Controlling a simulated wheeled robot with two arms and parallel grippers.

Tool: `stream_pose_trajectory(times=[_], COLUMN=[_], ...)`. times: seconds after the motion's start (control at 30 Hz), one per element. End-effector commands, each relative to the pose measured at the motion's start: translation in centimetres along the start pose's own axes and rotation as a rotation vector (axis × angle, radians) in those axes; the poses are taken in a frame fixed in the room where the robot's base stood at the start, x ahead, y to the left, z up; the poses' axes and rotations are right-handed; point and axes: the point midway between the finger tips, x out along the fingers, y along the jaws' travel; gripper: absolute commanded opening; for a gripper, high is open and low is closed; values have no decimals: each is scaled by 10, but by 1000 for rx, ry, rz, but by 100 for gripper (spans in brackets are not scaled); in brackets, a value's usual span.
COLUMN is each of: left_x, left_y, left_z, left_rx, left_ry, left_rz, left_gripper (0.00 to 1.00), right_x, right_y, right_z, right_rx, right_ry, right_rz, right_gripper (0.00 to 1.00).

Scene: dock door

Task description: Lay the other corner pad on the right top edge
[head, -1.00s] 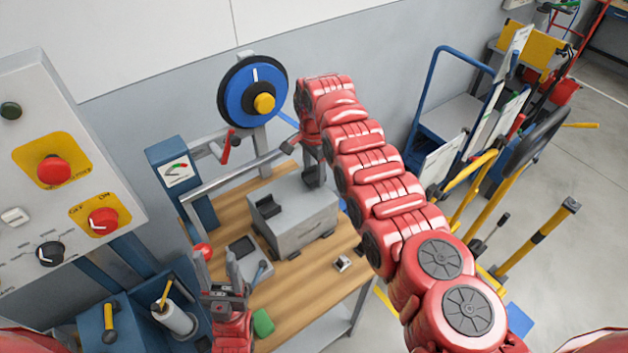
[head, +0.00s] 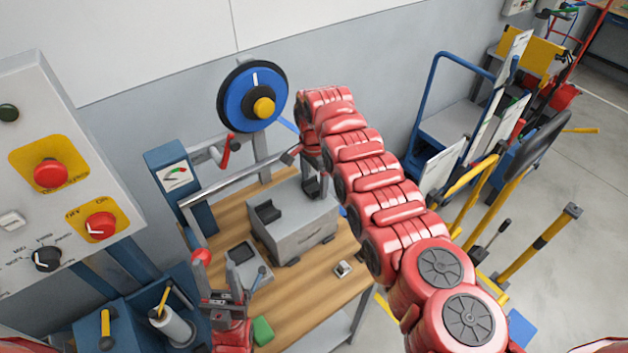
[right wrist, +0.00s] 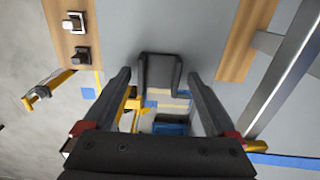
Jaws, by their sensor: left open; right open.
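A grey box (head: 296,222) stands on the wooden bench. One dark corner pad (head: 268,212) lies on its left top edge. The other dark corner pad (head: 313,188) is at the right top edge, just under my right gripper (head: 312,174). In the right wrist view this pad (right wrist: 160,70) sits against the grey surface, between the two spread fingers of my right gripper (right wrist: 159,78), with gaps on both sides. Whether the pad rests fully on the edge is hard to tell. My left gripper (head: 219,270) is open and empty at the bench's front left.
A silver bar (head: 235,177) runs behind the box beside a blue gauge post (head: 178,175). A grey tray (head: 243,256), a small metal piece (head: 343,269) and a green object (head: 262,329) lie on the bench (head: 300,288). A control panel (head: 65,150) stands left.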

Motion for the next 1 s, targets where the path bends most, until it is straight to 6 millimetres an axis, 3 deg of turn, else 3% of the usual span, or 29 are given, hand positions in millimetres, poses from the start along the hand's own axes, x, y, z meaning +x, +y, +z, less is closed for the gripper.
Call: stream_pose_trajectory(times=[0.27,0.67,1.0], left_x=[22,18,18], left_y=[-1,-1,-1], left_z=[-4,-3,-3], left_rx=[0,0,0], left_ry=[0,0,0], left_rz=[0,0,0], left_gripper=[50,50,50], right_x=[-36,-116,-123], right_y=[-1,-1,0], right_z=[-1,0,0], right_rx=[0,1,0], right_ry=[1,0,-1], right_rz=[-6,-4,-1], right_gripper=[91,91,91])
